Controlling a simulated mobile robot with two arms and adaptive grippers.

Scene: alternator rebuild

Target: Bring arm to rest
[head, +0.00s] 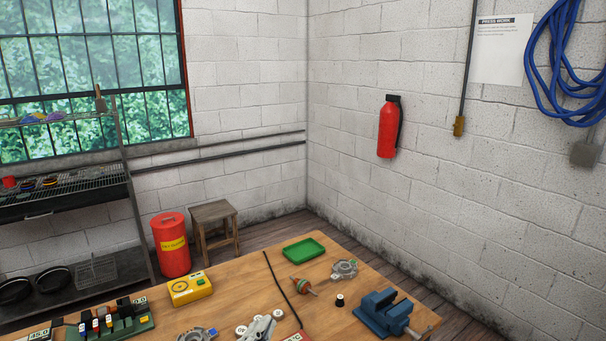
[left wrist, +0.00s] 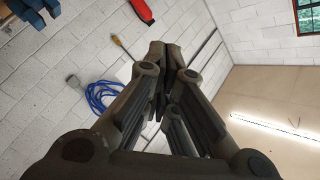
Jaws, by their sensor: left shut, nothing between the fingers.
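My left gripper (left wrist: 164,50) fills the middle of the left wrist view, its dark fingers closed together with nothing between them. It points at the white block wall and is apart from everything around it. My right gripper is in neither view.
The wooden workbench (head: 232,297) holds a blue vise (head: 386,312), a green tray (head: 304,249), a rotor (head: 303,286), a yellow box (head: 189,289) and alternator parts. A stool (head: 214,222), red bin (head: 171,245) and shelf stand behind. A fire extinguisher (head: 389,127) hangs on the wall.

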